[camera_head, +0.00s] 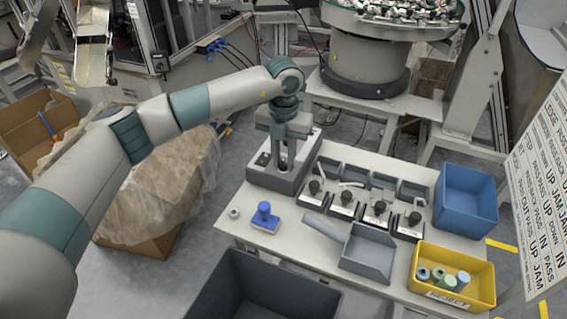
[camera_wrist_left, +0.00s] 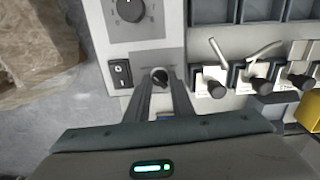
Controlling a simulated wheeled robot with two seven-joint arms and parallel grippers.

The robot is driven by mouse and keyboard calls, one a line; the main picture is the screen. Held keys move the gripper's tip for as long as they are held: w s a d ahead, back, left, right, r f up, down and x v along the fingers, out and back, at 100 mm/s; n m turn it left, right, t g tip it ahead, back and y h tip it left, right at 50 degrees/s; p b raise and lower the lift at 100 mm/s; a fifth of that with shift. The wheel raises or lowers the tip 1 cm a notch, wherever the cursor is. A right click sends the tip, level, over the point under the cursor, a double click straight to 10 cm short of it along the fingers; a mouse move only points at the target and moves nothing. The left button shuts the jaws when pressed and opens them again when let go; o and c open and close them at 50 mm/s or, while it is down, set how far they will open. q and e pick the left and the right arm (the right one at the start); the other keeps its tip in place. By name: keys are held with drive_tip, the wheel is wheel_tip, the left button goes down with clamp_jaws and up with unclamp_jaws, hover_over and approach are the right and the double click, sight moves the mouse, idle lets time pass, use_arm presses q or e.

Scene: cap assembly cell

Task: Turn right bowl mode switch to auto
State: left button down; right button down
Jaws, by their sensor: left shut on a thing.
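A light grey control box (camera_head: 283,178) stands at the back left of the white table. In the left wrist view its face (camera_wrist_left: 148,50) carries a large round dial (camera_wrist_left: 129,9), a black rocker switch (camera_wrist_left: 121,74) and a small dark mode switch knob (camera_wrist_left: 159,76). My left gripper (camera_head: 285,166) reaches down onto this box. Its fingertips, which also show in the left wrist view (camera_wrist_left: 160,82), are closed around the small knob. The labels around the knob are too small to read, so its setting cannot be told. My right gripper is out of view.
Right of the box are several black-knobbed fixtures (camera_head: 343,204), a grey scoop (camera_head: 367,252), a blue bin (camera_head: 466,201) and a yellow reject bin (camera_head: 453,275). A blue stamp-like part (camera_head: 264,217) lies in front. A bowl feeder (camera_head: 365,60) stands behind.

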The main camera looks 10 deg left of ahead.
sight(284, 163)
use_arm(q)
drive_tip(key=shift+n+b, duration=0.3)
drive_tip(key=shift+n, duration=0.6)
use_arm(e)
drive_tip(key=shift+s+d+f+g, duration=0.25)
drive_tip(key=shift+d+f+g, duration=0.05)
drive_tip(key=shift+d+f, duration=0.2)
use_arm(q)
drive_tip(key=shift+r, duration=0.1)
drive_tip(key=c, duration=1.5)
unclamp_jaws()
drive_tip(key=shift+c, duration=0.2)
drive_tip(key=shift+r, duration=0.4)
wheel_tip(284, 163, up, 16)
drive_tip(key=b, duration=0.3)
drive_tip(key=shift+r, duration=0.25)
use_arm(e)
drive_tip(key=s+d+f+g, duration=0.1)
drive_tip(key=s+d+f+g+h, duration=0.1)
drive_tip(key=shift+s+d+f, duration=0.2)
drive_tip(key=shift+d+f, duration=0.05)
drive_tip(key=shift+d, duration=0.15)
use_arm(q)
drive_tip(key=shift+f, duration=0.1)
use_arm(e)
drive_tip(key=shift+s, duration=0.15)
